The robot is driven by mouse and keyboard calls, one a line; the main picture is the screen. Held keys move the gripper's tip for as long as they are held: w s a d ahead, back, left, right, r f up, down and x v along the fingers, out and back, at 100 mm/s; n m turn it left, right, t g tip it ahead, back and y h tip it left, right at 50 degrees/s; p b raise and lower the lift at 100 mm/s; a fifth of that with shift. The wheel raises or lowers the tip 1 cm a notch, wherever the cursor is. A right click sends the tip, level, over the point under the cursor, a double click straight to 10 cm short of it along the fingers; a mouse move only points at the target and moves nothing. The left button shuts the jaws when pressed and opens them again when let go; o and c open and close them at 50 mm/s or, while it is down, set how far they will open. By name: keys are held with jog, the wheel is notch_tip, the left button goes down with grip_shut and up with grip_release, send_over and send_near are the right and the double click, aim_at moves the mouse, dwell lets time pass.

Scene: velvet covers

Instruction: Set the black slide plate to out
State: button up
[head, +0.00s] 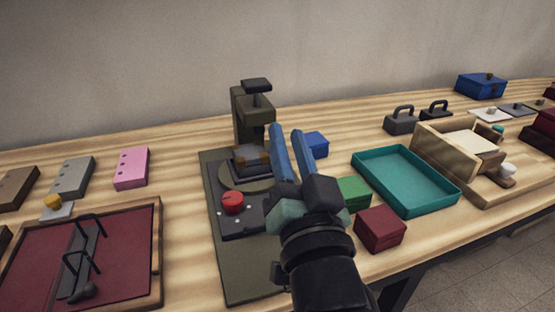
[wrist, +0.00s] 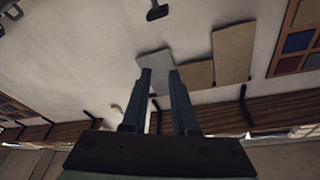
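A dark olive press-like machine (head: 222,272) stands on the wooden table, with a column and a raised head at its back. A black plate (head: 256,222) with a red round knob (head: 232,203) lies on its base, in front of a round bed holding a dark block with tan parts. I take this to be the slide plate. My gripper (head: 287,130) is above the machine's right side, its blue fingers pointing up and away, apart and empty. My gripper and wrist hide the plate's right end. In the wrist view, the fingers (wrist: 159,75) also stand apart; the plate is not seen.
Right of the machine are blue, green and dark red blocks (head: 380,228), a teal tray (head: 402,178) and a wooden box (head: 443,150). At left lies a framed dark red board (head: 30,245) with black wire handles. Pink (head: 132,168) and grey blocks stand behind it.

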jog(key=s+d+f+m+g+y+p, duration=0.1)
jog(key=s+f+m+g+p, duration=0.25)
jog(key=f+m+p, duration=0.35)
jog(key=s+d+f+m+g+y+p, duration=0.1)
jog(key=s+f+m+g+p, duration=0.1)
jog(key=s+f+m+p, duration=0.45)
jog(key=w+a+f, duration=0.1)
jog(key=w, duration=0.3)
jog(key=w+a+f+n+p, duration=0.1)
jog(key=w+f, duration=0.1)
jog(key=w, duration=0.3)
jog(key=w+a+f+n+p, duration=0.1)
jog(key=w, duration=0.3)
jog(key=shift+w+a+f, duration=0.15)
jog(key=shift+w+a, duration=0.05)
jog(key=shift+a, duration=0.1)
grip_shut()
